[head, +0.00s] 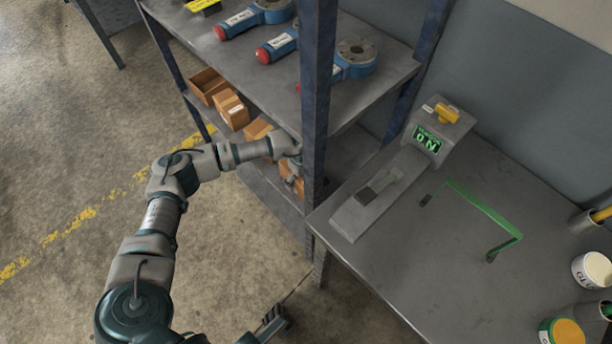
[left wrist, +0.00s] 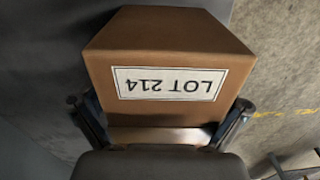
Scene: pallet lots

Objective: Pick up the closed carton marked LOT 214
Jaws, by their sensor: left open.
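The brown carton marked LOT 214 (left wrist: 170,38) fills the middle of the left wrist view, its white label upside down there. No open flaps show on the faces in view. My left gripper (left wrist: 160,112) is open, with one finger near each lower side of the carton; I cannot tell whether they touch it. In the head view my left gripper (head: 292,178) reaches into the lower shelf, beside a partly hidden carton (head: 299,187) behind the rack post. A dark piece at the bottom edge, seemingly my right gripper (head: 273,324), is cut off.
On the lower shelf (head: 262,183) stand an open carton (head: 207,84), a labelled carton (head: 232,109) and another carton (head: 257,129). A blue post (head: 318,100) rises close to my gripper. Blue tools (head: 255,17) lie on the upper shelf. A grey bench (head: 430,265) stands right.

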